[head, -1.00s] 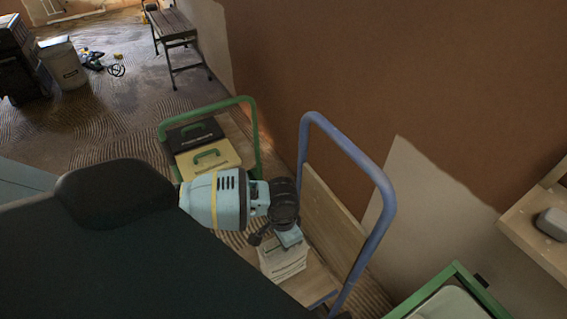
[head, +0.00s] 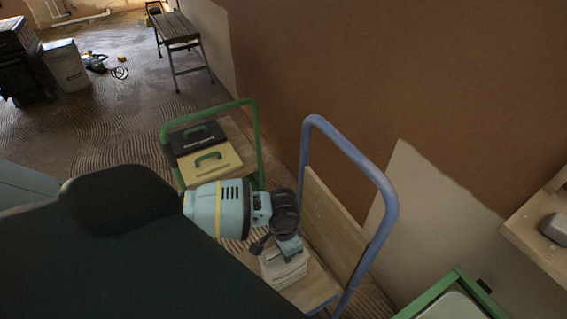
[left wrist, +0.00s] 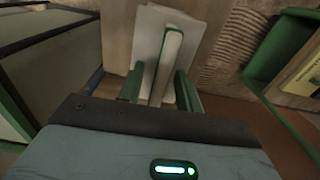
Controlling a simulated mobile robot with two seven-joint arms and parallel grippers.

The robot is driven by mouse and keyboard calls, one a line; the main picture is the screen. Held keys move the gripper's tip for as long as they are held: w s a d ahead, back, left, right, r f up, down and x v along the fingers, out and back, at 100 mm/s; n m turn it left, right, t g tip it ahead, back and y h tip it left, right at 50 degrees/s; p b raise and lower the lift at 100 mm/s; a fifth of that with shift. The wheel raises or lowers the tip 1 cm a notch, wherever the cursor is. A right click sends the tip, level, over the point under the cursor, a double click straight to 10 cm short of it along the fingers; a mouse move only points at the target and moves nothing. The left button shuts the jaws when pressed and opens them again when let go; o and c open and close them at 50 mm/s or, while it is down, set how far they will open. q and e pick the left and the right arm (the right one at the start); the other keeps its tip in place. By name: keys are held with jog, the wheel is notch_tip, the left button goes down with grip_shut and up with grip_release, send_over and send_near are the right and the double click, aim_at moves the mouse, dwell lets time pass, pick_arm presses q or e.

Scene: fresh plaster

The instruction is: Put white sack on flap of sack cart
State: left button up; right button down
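The white sack (head: 288,275) with printed lettering is at the wooden flap (head: 315,288) of the blue-framed sack cart (head: 388,215), in front of its upright board. My left gripper (head: 289,249) is directly above the sack, pointing down. The fingers stand on either side of the ridge with visible gaps, so the gripper looks open. The sack's underside is hidden. My right gripper is in neither view.
A green-framed cart (head: 256,140) carrying a black case (head: 197,137) and a yellow case (head: 210,162) stands just beyond. The brown wall (head: 400,70) is close behind the blue cart. A green-edged container (head: 440,300) and wooden shelf (head: 535,230) are at right.

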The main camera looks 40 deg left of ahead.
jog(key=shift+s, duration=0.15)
